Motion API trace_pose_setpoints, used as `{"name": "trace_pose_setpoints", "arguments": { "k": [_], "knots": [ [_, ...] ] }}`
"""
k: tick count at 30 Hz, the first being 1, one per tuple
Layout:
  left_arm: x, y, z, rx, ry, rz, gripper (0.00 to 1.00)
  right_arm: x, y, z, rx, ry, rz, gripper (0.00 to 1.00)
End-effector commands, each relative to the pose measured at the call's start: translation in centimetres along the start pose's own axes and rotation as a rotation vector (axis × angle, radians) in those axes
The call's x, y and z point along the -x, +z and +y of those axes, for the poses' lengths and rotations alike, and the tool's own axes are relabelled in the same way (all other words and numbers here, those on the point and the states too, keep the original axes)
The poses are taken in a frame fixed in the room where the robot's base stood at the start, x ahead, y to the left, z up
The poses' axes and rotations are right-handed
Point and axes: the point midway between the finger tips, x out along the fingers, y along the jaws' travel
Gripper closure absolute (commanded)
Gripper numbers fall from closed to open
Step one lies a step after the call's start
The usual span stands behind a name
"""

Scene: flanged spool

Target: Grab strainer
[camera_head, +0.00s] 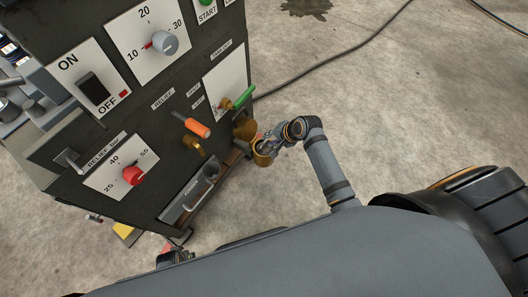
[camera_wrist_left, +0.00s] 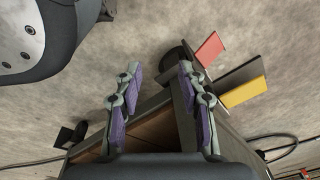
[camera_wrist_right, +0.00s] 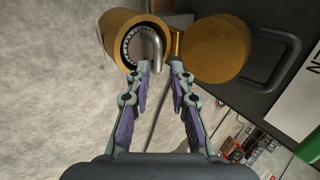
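The strainer (camera_wrist_right: 155,48) shows in the right wrist view as a grey curved handle and a dark perforated ring inside the open end of a brass cylinder (camera_wrist_right: 118,24). My right gripper (camera_wrist_right: 162,68) is open. Its fingertips are at the cylinder's mouth, with the lower end of the handle near the gap between them; I cannot tell whether they touch. In the head view the right gripper (camera_head: 267,142) is beside the brass housing, and the strainer is too small to make out. My left gripper (camera_wrist_left: 156,70) is open and empty in the left wrist view.
A round brass cap (camera_wrist_right: 216,48) stands beside the cylinder. The dark machine cabinet (camera_head: 75,205) carries an orange-handled lever (camera_head: 198,128) and a green-handled lever (camera_head: 244,97). Red (camera_wrist_left: 209,48) and yellow (camera_wrist_left: 243,92) pedals are near my left gripper. Concrete floor is open at right.

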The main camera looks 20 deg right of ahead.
Motion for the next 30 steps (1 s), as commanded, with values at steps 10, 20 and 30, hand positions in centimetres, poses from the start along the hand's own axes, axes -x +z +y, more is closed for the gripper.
{"name": "trace_pose_setpoints", "arguments": {
  "k": [10, 20, 30],
  "knots": [
    [3.3, -4.0, 1.1, 0.004, 0.021, -0.003, 0.6, -4.7, 0.7, 0.4, -0.001, -0.001, -0.001, 0.79],
    [4.0, -4.3, 1.1, 0.004, 0.023, -0.006, 0.6, -4.9, 0.7, 0.3, 0.0, 0.0, 0.0, 0.83],
    [4.0, -4.3, 1.1, 0.004, 0.023, -0.006, 0.6, -4.9, 0.7, 0.4, 0.0, 0.001, 0.0, 1.0]
  ]
}}
